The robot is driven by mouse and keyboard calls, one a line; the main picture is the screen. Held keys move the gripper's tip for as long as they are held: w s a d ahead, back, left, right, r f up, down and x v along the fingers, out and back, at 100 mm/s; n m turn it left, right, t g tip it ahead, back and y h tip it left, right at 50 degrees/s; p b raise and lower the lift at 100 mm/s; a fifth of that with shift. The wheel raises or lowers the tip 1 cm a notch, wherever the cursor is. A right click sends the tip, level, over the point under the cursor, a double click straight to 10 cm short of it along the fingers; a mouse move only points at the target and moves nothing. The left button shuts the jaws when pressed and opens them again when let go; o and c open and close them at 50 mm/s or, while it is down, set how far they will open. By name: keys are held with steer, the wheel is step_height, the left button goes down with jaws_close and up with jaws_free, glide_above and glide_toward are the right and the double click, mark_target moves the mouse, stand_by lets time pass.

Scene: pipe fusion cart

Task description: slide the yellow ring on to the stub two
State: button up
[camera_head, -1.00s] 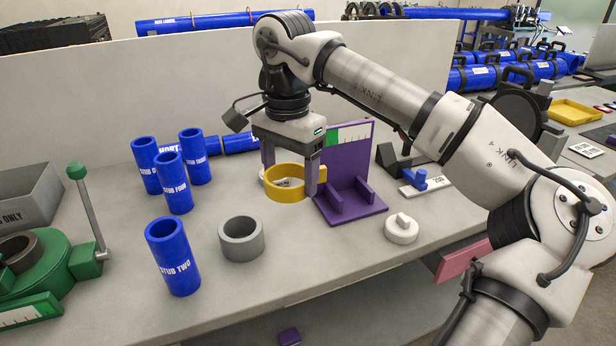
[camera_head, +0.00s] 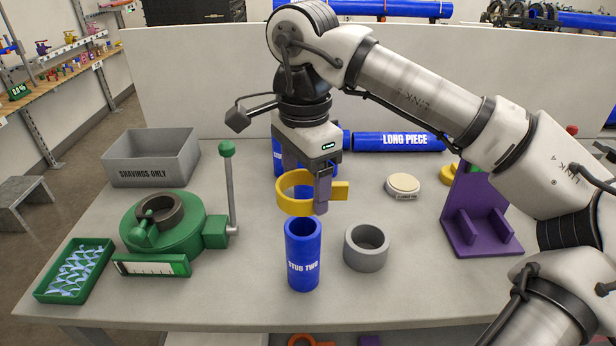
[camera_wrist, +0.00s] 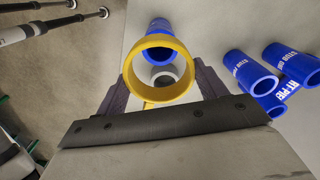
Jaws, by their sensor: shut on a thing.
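My gripper (camera_head: 306,188) is shut on the yellow ring (camera_head: 296,208), gripping its wall. The ring hangs level, just above and slightly behind the top of stub two in the picture. Stub two (camera_head: 303,262) is a blue upright tube with white lettering, standing on the table, with its open top clear. The ring appears apart from the stub, though the exact height gap is hard to judge. In the wrist view the yellow ring (camera_wrist: 125,72) sits between the fingers, and a blue tube (camera_wrist: 158,27) shows beyond and through it.
A grey ring (camera_head: 367,255) stands right of stub two. A green clamp device (camera_head: 185,245) with an upright lever is on the left. A shavings bin (camera_head: 150,165) is at back left, a purple stand (camera_head: 480,235) on the right. Blue tubes stand behind my gripper, partly hidden.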

steer(key=shift+f+b, duration=1.9)
steer(key=shift+f, duration=0.55)
steer(key=shift+f+b, duration=2.5)
steer(key=shift+f, duration=0.55)
steer(key=o, duration=1)
steer(key=shift+o, duration=0.2)
steer(key=shift+r, duration=0.1)
step_height(320, 180, up, 14)
glide_above(305, 226)
steer(key=shift+p, duration=0.3)
steer(key=shift+f, duration=0.2)
